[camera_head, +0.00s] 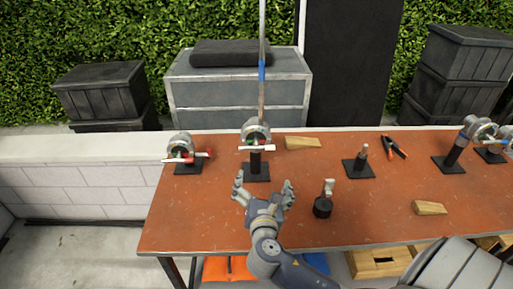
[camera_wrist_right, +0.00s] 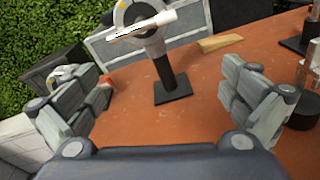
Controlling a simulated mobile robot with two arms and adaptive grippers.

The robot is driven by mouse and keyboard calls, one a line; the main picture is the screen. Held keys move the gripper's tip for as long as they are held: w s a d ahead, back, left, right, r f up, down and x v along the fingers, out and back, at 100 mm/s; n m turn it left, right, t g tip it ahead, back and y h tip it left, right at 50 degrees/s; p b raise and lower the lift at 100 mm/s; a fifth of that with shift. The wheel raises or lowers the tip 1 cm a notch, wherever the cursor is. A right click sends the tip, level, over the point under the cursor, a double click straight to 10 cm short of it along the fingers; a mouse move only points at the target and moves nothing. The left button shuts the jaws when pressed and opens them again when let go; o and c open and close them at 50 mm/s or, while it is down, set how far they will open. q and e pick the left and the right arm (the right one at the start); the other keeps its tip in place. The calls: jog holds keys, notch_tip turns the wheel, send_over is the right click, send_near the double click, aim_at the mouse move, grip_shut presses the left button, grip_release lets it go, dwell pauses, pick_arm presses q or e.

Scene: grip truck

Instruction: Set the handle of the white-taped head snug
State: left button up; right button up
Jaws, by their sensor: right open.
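A grip head (camera_head: 257,131) sits on a short black post with a square base (camera_head: 257,174) near the back of the table, with a tall pole rising behind it. It has a pale bar handle (camera_head: 257,148) lying nearly level across its front. In the right wrist view the head (camera_wrist_right: 140,16) is cut by the top edge and its white handle (camera_wrist_right: 142,27) slants up to the right. I cannot clearly make out tape on it. My right gripper (camera_head: 263,184) is open and empty, in front of and below this handle, apart from it. My left gripper is out of view.
A red-handled head (camera_head: 182,149) stands to the left and more heads (camera_head: 478,130) to the far right. A wooden wedge (camera_head: 303,143), a small black stand (camera_head: 322,207) and orange-handled clamps (camera_head: 394,147) are on the orange table (camera_head: 200,220). The table's front left is clear.

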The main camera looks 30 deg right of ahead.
aim_at(257, 149)
jog(key=w+d+r+n, duration=0.1)
jog(key=w, duration=0.2)
jog(key=w+d+r+n+p, duration=0.1)
jog(key=w+d, duration=0.1)
jog(key=w, duration=0.1)
jog(key=w+d+n+t+p, duration=0.1)
jog(key=w, duration=0.2)
jog(key=shift+w+d+r+n+h, duration=0.2)
jog(key=shift+w+r+n+h, duration=0.1)
jog(key=shift+r, duration=0.1)
jog(key=shift+p+x, duration=0.3)
jog(key=shift+x, duration=0.55)
jog(key=shift+f, duration=0.1)
jog(key=c, duration=0.8)
